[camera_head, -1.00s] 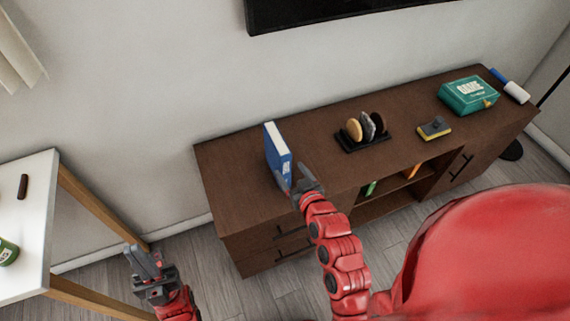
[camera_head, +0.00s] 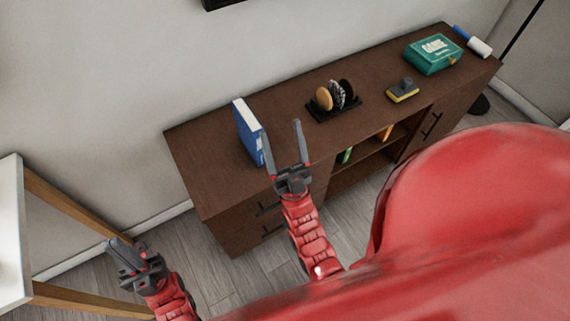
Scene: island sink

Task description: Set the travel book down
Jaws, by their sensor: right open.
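The travel book (camera_head: 247,130), blue with white page edges, stands upright on the left part of the brown cabinet (camera_head: 205,160). My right gripper (camera_head: 282,143) is open in front of the cabinet. Its left finger overlaps the book's lower right edge in the picture; I cannot tell if they touch. Nothing is between its fingers. My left gripper (camera_head: 122,248) is low at the left, over the floor beside the white table; its fingers look close together and I cannot tell whether they are shut.
On the cabinet to the right are a black rack with round discs (camera_head: 336,98), a yellow and grey sponge-like block (camera_head: 403,90), a green game box (camera_head: 433,54) and a white and blue roller (camera_head: 472,42). A white table (camera_head: 12,235) stands at the left.

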